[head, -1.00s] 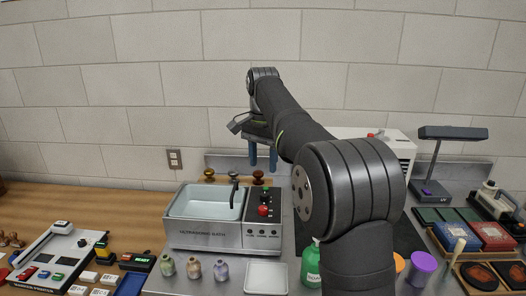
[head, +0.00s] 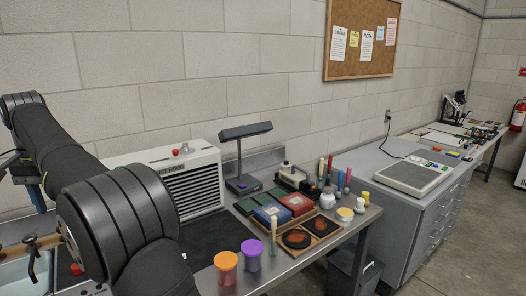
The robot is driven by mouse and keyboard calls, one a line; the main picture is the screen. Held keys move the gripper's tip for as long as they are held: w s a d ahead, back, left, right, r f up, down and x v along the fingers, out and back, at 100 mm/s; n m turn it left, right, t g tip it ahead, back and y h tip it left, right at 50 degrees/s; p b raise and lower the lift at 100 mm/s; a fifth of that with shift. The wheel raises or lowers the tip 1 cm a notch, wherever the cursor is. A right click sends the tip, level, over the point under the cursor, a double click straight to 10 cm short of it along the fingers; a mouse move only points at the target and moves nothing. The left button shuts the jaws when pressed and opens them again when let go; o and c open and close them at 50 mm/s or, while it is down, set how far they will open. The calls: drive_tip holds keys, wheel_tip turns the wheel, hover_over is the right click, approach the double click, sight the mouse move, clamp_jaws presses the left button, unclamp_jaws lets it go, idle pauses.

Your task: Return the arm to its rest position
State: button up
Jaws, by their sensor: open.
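My arm fills the left side of the head view, with its large dark joint close to the camera and the forearm reaching up to the left edge. My gripper (head: 30,190) shows only in part at the left edge, with a blue-grey finger pointing down. It is open, held above the bench near the wall. Part of it is cut off by the frame, and I see nothing held in the part that shows.
A white vented unit (head: 183,180) stands right of my arm. A dark lamp (head: 243,160) stands beside it. Orange (head: 226,266) and purple (head: 251,255) cups are near the front edge. Coloured boxes (head: 296,203) and bottles crowd the bench's right end. A grey cabinet (head: 440,200) stands beyond.

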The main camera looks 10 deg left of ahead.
wheel_tip(320, 180, down, 17)
drive_tip(key=shift+f, duration=0.1)
idle(0.4)
wheel_tip(320, 180, up, 17)
wheel_tip(320, 180, down, 17)
drive_tip(key=shift+r, duration=0.2)
drive_tip(key=shift+f, duration=0.25)
drive_tip(key=n, duration=1.3)
drive_tip(key=shift+n, duration=2.6)
